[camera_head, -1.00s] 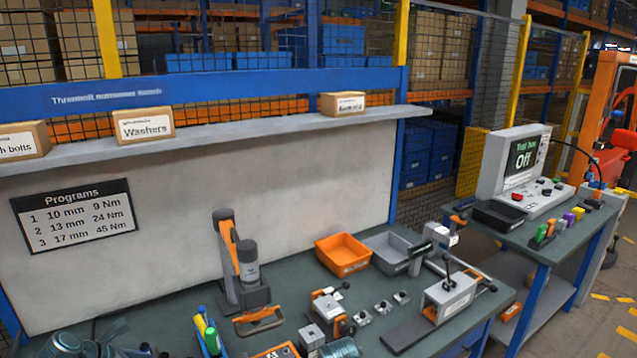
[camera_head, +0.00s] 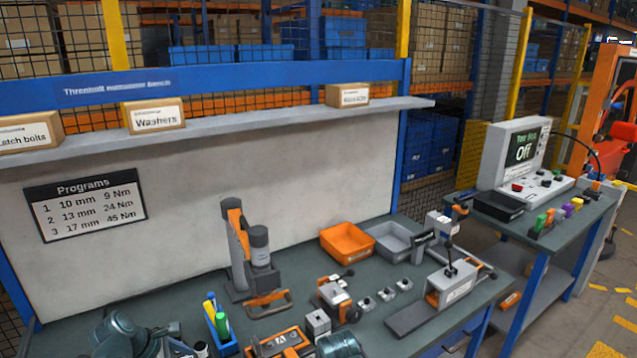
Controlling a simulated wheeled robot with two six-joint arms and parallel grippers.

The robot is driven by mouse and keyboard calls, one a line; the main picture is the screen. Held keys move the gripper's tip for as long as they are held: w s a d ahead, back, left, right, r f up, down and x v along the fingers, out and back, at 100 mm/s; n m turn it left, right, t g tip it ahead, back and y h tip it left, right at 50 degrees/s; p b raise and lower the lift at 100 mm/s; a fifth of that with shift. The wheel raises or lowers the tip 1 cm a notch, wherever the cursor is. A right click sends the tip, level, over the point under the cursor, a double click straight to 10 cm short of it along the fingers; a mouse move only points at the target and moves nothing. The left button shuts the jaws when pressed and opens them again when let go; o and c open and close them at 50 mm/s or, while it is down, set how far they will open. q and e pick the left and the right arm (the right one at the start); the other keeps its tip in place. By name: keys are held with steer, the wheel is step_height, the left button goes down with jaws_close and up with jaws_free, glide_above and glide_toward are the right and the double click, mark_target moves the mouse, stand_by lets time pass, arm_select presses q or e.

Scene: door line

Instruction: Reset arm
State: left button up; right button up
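No gripper can be made out in the head view. A dark teal rounded arm part, which looks like mine, shows at the bottom left edge over the bench. A second teal rounded part shows at the bottom centre, cut off by the picture's edge. Neither shows fingers, so whether the grippers are open or shut is hidden. The bench (camera_head: 185,307) has a dark green top. A grey and orange upright tool (camera_head: 243,252) stands on it, with an orange-handled frame (camera_head: 268,301) at its foot.
An orange bin (camera_head: 346,243) and a grey bin (camera_head: 385,242) stand at the back right. A grey clamp fixture (camera_head: 452,286) is in front. A blue holder (camera_head: 219,330) holds bottles. A shelf (camera_head: 215,130) bears boxes.

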arm_select(q)
steer(key=s+d+f+m+g+y, duration=0.1)
steer(key=s+d+m+y, duration=0.1)
steer(key=d+m, duration=0.6)
steer(key=s+d+f+m+g+y, duration=0.1)
steer(key=s+d+m+g+y, duration=0.1)
steer(key=s+d+m, duration=0.3)
steer(key=s+d+f+m+g+y, duration=0.1)
steer(key=s+d+m+y, duration=0.1)
steer(key=d+m, duration=1)
steer(key=shift+s+d+m, duration=0.4)
steer(key=shift+s+m, duration=0.3)
steer(key=shift+s, duration=0.15)
